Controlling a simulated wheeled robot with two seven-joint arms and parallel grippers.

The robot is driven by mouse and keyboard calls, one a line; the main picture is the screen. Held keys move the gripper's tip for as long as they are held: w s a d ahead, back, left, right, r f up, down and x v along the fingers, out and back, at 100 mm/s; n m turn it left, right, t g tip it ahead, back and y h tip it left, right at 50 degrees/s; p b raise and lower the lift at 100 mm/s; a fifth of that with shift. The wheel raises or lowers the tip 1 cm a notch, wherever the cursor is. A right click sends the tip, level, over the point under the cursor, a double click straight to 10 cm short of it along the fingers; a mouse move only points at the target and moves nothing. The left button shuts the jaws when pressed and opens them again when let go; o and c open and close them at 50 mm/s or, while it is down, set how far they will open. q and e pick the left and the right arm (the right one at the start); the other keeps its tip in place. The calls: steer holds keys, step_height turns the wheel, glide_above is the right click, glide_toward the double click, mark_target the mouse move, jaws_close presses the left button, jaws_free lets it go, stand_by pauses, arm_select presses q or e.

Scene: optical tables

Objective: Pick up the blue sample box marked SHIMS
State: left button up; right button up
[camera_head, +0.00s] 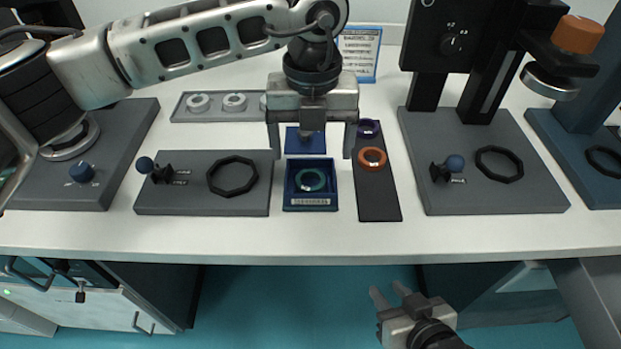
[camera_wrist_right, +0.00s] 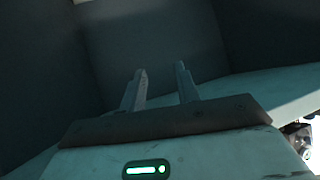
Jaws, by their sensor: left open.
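A small open blue box (camera_head: 289,203) stands near the front of the white table, with a teal ring (camera_head: 310,180) inside and a pale label on its front too small to read. A blue upright piece, perhaps its raised lid (camera_head: 292,141), shows just behind it. My left gripper (camera_head: 311,154) hangs over the box's rear part, fingers down and spread wider than the box, one to each side, with nothing held. My right gripper (camera_head: 390,293) is open and empty below the table's front edge; its two parted fingers show in the right wrist view (camera_wrist_right: 160,74).
A grey plate with a black octagonal ring (camera_head: 232,194) lies close left of the box. A grey tray (camera_head: 180,113) is behind. A black stand (camera_head: 490,190) is further right.

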mark_target(311, 180)
arm_select(q)
steer(key=shift+s+a+f+p, duration=0.1)
steer(key=shift+f+p, duration=0.2)
steer(key=shift+f, duration=1.15)
steer(key=shift+s+f+p, duration=0.1)
steer(key=shift+f+p, duration=0.15)
steer(key=shift+f, duration=1.2)
steer(key=c, duration=0.8)
steer(key=shift+c, duration=0.6)
steer(key=shift+r, duration=0.15)
